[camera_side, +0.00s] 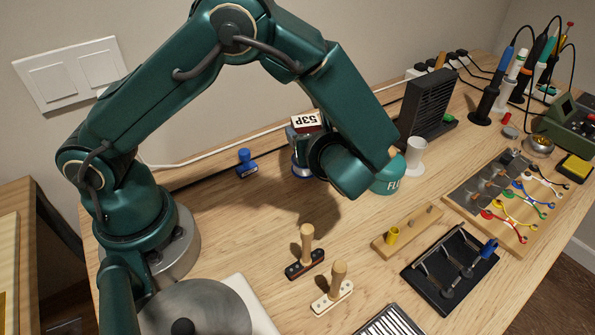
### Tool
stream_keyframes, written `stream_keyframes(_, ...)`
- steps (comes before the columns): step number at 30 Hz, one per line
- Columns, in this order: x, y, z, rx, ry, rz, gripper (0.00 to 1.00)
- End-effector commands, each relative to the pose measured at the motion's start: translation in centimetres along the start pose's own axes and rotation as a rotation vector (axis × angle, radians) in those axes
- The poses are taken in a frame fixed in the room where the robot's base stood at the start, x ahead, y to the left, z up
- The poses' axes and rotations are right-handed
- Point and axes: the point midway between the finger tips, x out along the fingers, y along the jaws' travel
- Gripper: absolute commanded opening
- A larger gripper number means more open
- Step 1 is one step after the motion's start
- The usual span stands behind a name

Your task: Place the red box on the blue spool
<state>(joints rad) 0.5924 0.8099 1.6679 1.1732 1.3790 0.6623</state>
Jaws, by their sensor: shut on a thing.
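The red box (307,121) has a white label with dark print on its upper face and shows dark red on its side.
A white cup (415,157), a teal container (388,180) and a black fan-like box (428,100) are at the right. Wooden-handled tools (306,248) stand in front. The bench between is clear.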

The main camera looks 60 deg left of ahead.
Motion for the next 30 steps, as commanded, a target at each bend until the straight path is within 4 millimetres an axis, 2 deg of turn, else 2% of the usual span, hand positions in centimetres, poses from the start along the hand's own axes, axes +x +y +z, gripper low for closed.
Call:
stream_keyframes(3,0.7,0.1,-1.6,0.005,-0.002,0.001,0.00)
stream_keyframes(6,1.0,0.1,-2.3,0.003,-0.001,0.000,0.00)
stream_keyframes(18,1.2,0.1,-2.7,0.001,0.000,0.000,0.00)
stream_keyframes(19,1.1,0.1,-2.7,0.000,0.001,0.000,0.71)
stream_keyframes(20,1.1,0.1,-2.7,0.000,0.001,0.000,0.82)
stream_keyframes(21,1.1,0.1,-2.7,0.000,0.001,0.000,0.90)
stream_keyframes(30,1.1,0.1,-2.6,0.000,0.000,0.000,0.90)
